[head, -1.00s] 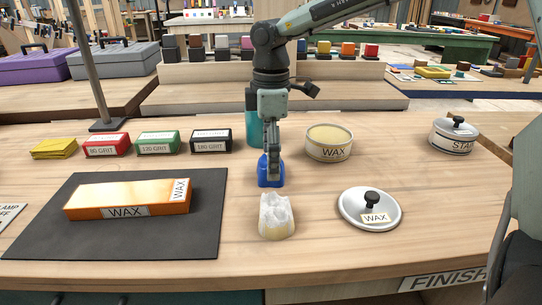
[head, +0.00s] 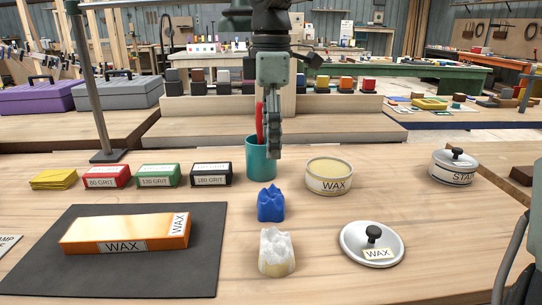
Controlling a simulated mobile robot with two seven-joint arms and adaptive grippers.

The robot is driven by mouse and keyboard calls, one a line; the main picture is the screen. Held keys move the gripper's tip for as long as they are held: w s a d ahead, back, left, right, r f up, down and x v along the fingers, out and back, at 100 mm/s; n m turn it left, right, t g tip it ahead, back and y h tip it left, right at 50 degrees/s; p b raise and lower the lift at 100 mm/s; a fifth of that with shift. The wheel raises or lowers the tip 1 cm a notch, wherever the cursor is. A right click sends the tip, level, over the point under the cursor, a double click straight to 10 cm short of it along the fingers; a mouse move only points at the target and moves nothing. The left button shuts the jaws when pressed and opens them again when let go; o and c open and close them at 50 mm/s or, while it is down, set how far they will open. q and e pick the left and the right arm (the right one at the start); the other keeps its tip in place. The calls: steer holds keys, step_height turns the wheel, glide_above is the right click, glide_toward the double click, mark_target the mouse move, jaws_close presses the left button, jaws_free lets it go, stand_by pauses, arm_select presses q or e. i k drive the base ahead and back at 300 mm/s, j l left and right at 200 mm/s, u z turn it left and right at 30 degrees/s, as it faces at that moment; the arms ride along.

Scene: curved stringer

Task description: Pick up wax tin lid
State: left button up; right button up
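The wax tin lid (head: 354,243) is a round silver disc with a black knob and a WAX label. It lies flat on the workbench at right of centre. The open wax tin (head: 329,184), filled with pale yellow wax, stands behind it. My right gripper (head: 273,154) points down in the air, left of and above the lid, in front of the teal cup in the picture. It appears empty, seen edge-on, so its finger gap is hidden. It is clear of the blue crumpled cloth (head: 270,206). My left gripper is not in view.
The teal cup (head: 261,166) holds something red. A lidded STAIN tin (head: 453,167) stands at back right. Bench right of the lid is clear.

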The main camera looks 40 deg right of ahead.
mark_target(370, 243)
steer(key=z, duration=1.45)
